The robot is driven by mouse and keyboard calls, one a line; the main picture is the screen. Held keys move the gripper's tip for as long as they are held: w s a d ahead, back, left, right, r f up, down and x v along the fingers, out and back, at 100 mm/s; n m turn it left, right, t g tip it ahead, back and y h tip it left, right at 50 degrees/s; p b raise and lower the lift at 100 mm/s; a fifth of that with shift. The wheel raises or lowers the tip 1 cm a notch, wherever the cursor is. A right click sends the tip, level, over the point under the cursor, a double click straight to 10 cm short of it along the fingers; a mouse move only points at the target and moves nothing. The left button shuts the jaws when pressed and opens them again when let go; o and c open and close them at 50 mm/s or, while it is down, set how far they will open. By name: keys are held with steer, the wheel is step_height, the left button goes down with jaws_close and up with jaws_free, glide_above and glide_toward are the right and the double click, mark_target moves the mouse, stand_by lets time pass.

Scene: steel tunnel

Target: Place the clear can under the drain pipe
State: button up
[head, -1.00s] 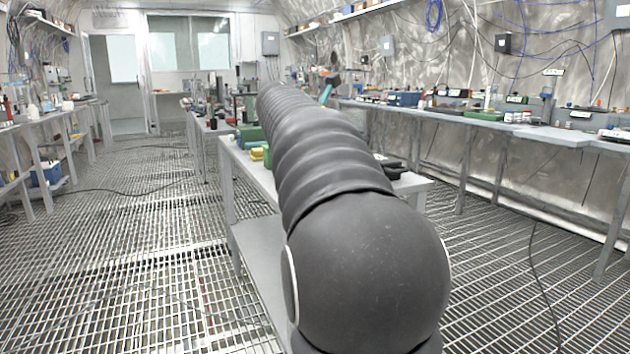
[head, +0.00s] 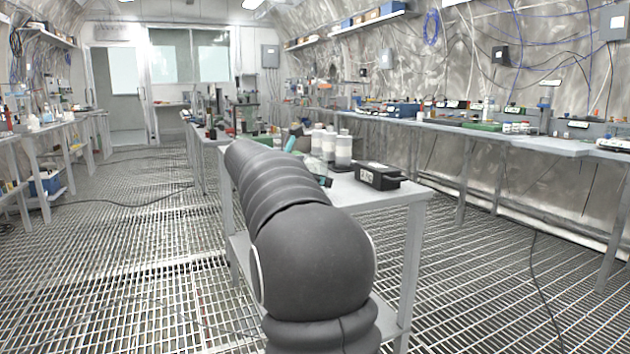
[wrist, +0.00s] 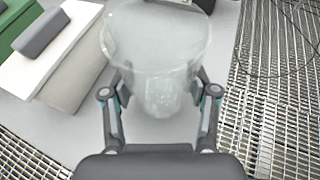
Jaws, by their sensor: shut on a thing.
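The clear can (wrist: 155,40) is a see-through, round vessel in the upper middle of the wrist view, with its wide end toward the top of the picture. My gripper (wrist: 160,88) is shut on it, one finger on each side. Behind the can is a pale grey tabletop (wrist: 88,122). In the head view my dark arm reaches forward over the table, and the can cannot be made out there. I cannot pick out a drain pipe in either view.
The grey table (head: 410,192) ahead carries white-topped bottles (head: 343,150) and a black case (head: 380,177). In the wrist view a white box (wrist: 55,62) and a green box (wrist: 18,22) stand left of the can. Grating floor (head: 130,250) is open at left.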

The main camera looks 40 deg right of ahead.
steer(key=shift+f, duration=0.25)
steer(key=o, duration=1.2)
steer(key=shift+c, duration=0.2)
steer(key=shift+f+b, duration=0.1)
steer(key=shift+b, duration=0.55)
steer(key=p+v, duration=0.2)
steer(key=v, duration=1.2)
